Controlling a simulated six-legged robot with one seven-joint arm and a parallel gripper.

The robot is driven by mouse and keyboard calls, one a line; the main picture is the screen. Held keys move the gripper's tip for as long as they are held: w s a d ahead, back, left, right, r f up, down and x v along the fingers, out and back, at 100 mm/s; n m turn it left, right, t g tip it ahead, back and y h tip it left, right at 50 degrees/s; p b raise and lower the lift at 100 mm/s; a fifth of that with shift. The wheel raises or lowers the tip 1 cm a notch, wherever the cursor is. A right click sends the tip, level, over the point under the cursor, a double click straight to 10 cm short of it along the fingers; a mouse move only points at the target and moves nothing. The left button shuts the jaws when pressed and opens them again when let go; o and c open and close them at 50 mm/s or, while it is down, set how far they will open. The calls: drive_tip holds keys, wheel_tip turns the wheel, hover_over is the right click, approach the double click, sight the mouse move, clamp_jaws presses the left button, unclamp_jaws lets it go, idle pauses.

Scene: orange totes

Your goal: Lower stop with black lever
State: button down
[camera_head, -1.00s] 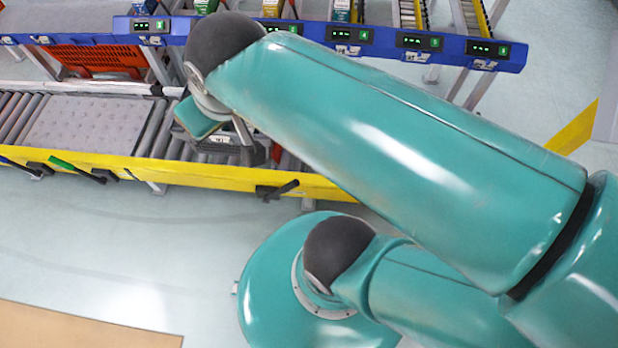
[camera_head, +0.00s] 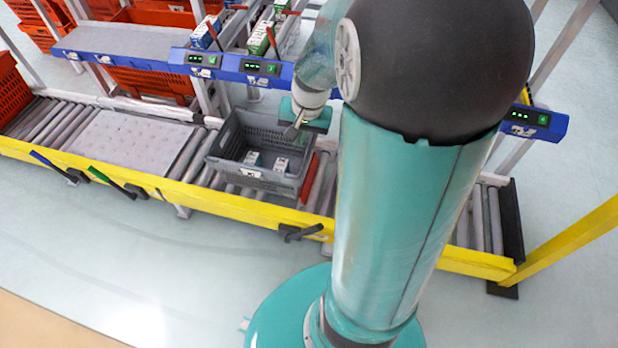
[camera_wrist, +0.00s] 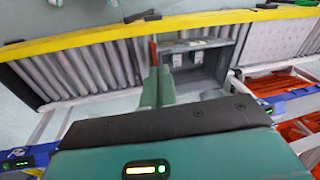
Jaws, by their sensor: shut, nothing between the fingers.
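The black lever (camera_head: 300,232) sticks out from the front of the yellow rail, right of the green and blue levers. It also shows at the top of the wrist view (camera_wrist: 141,16). A red stop bar (camera_head: 309,180) lies across the rollers against the right side of a grey tote (camera_head: 262,185); it also shows in the wrist view (camera_wrist: 153,52). My gripper (camera_head: 293,130) is above the tote's back edge, apart from the lever. In the wrist view its two green fingers (camera_wrist: 157,86) are together and empty.
The yellow rail (camera_head: 215,200) runs along the conveyor front. A green lever (camera_head: 112,182) and a blue lever (camera_head: 50,164) are on its left. A blue shelf beam (camera_head: 240,68) with displays stands behind. The tote holds small boxes. The floor in front is clear.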

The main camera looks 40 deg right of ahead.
drive_tip(key=s+d+f+m+y, duration=0.2)
drive_tip(key=d+f+m, duration=0.2)
drive_tip(key=d+f, duration=0.45)
drive_tip(key=s+d+f+m+y, duration=0.1)
drive_tip(key=s+d+f+m, duration=0.3)
drive_tip(key=f, duration=0.8)
drive_tip(key=s+d+f+m+t, duration=0.1)
drive_tip(key=s+f+m, duration=0.1)
drive_tip(key=f, duration=0.5)
drive_tip(key=s+f+m+t+y, duration=0.1)
drive_tip(key=s+f+m, duration=0.2)
drive_tip(key=f, duration=0.4)
drive_tip(key=s+d+f+m+t, duration=0.1)
drive_tip(key=s+f+m, duration=0.1)
drive_tip(key=f+m, duration=0.2)
wheel_tip(320, 180, down, 3)
drive_tip(key=shift+s+d+r+t, duration=0.1)
drive_tip(key=shift+s+d+t, duration=0.2)
drive_tip(key=shift+s, duration=0.05)
drive_tip(key=w+a+f, duration=0.6)
drive_tip(key=w+a, duration=0.1)
drive_tip(key=shift+f, duration=0.2)
